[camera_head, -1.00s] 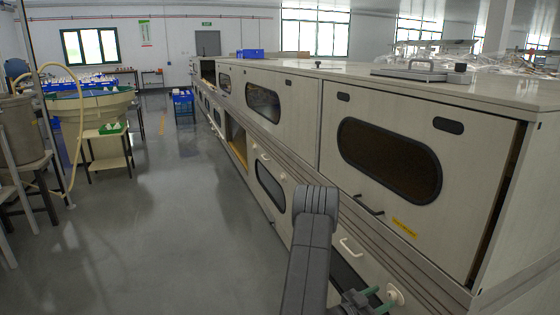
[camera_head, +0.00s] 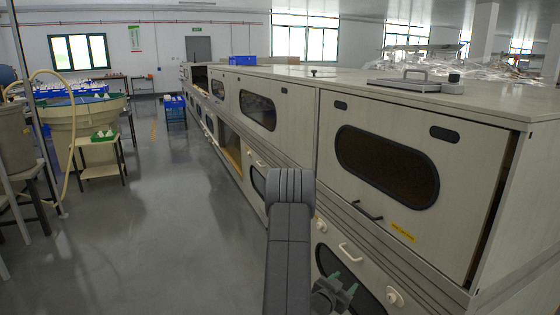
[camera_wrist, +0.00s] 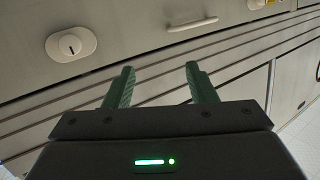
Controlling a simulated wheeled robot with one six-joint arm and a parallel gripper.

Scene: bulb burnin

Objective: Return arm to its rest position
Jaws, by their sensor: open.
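My gripper (camera_wrist: 160,88) shows in the wrist view with its two green fingers apart and nothing between them. It faces the pale cabinet front, near a round white knob (camera_wrist: 71,44) and a white bar handle (camera_wrist: 192,24). In the head view my gripper (camera_head: 341,286) is low, just right of the dark grey arm, in front of the lower cabinet doors. The arm is bent, and part of it hides the cabinet behind.
The long pale cabinet (camera_head: 470,185) runs along the right, with windowed doors and handles close to my arm. A metal plate with a handle (camera_head: 415,84) lies on top. The grey floor (camera_head: 165,240) at left is clear. A green-rimmed bowl (camera_head: 80,118) stands beyond it.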

